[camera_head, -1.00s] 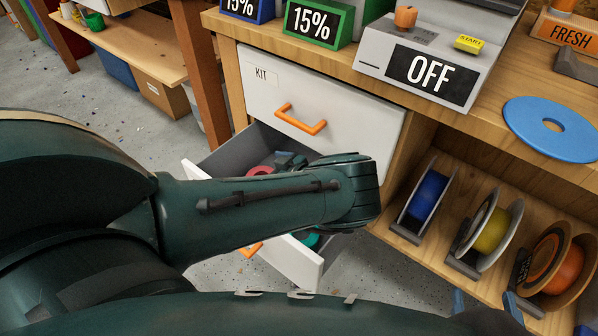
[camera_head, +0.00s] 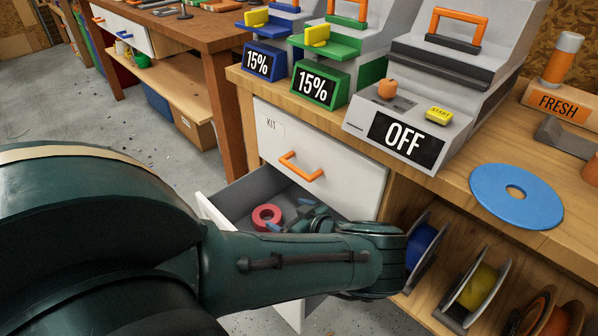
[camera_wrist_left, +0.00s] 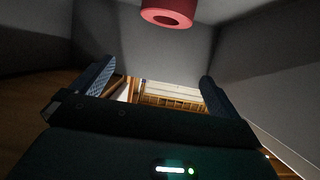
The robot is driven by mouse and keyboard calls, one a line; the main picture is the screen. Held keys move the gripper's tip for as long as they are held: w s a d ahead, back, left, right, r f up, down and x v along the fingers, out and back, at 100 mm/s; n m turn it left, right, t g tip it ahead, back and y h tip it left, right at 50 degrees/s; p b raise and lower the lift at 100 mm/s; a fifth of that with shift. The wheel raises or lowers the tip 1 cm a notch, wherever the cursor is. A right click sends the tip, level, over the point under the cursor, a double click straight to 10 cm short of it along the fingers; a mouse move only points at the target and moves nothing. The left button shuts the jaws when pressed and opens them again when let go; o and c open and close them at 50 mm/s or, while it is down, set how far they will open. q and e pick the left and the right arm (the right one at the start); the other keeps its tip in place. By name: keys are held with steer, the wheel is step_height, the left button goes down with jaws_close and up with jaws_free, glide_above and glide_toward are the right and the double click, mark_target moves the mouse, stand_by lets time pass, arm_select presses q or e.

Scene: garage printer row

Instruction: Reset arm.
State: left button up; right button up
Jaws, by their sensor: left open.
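My left arm reaches in from the left across the open lower drawer (camera_head: 240,192), with its wrist at the drawer's right side. My left gripper (camera_head: 306,217) points back over the drawer and is partly hidden by my arm. In the left wrist view, the left gripper (camera_wrist_left: 155,85) has its two fingers wide apart with nothing between them. A red ring-shaped roll (camera_head: 267,216) lies in the drawer, left of the gripper and apart from it. The roll also shows at the top of the wrist view (camera_wrist_left: 168,12). My right gripper does not show.
A shut white drawer (camera_head: 330,165) with an orange handle is above. The wooden bench (camera_head: 420,195) carries printers, an OFF sign (camera_head: 405,141) and a blue disc (camera_head: 490,190). Spools, one yellow (camera_head: 477,288), stand on the shelf at lower right. Open floor lies left.

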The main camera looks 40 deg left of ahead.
arm_select(q)
steer(key=shift+d+r, duration=0.1)
steer(key=shift+d, duration=0.2)
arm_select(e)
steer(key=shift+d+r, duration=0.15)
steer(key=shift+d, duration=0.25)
